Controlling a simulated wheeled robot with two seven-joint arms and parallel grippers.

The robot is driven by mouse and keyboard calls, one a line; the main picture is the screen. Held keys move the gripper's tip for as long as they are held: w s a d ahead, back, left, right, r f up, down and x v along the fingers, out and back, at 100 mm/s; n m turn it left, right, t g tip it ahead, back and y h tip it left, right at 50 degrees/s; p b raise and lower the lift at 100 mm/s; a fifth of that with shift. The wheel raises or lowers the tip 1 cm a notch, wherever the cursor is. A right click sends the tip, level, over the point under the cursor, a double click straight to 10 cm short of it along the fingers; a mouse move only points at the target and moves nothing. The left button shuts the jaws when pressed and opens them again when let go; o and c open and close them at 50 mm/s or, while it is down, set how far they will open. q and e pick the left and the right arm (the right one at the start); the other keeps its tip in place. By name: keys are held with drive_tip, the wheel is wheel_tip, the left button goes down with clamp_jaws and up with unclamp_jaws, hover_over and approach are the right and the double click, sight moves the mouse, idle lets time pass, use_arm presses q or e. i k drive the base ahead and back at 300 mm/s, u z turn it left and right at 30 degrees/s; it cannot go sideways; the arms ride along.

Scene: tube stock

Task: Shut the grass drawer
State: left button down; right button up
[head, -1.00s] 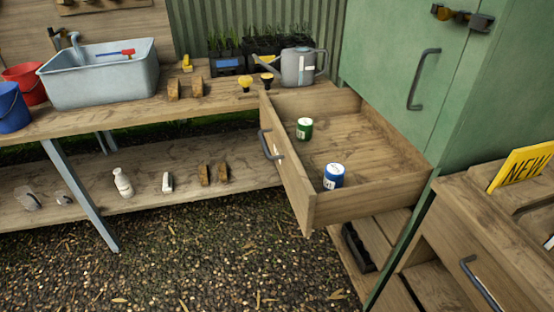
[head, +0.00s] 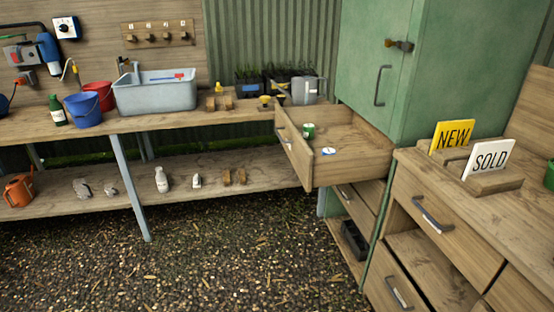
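A wooden drawer (head: 325,176) under the green cabinet stands pulled far out. Its front panel with a dark handle (head: 281,131) faces left. I cannot read a label on it, so I cannot confirm that it is the grass drawer. Inside are a green tin (head: 309,129) and, further forward, a tin with a white top (head: 329,152), its lower part hidden by the drawer's side wall. Neither of my grippers is in view.
A green cabinet (head: 440,60) rises behind the drawer. Below it is another drawer (head: 366,206) and a black tray (head: 354,240). A bench with drawers (head: 460,240) and NEW (head: 452,136) and SOLD (head: 490,158) signs stands right. The gravel floor (head: 240,260) in front is clear.

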sight(365, 152)
drive_tip(key=u, duration=0.4)
drive_tip(key=i, duration=1.6)
drive_tip(key=z, duration=1.15)
drive_tip(key=i, duration=0.55)
drive_tip(key=u, duration=0.05)
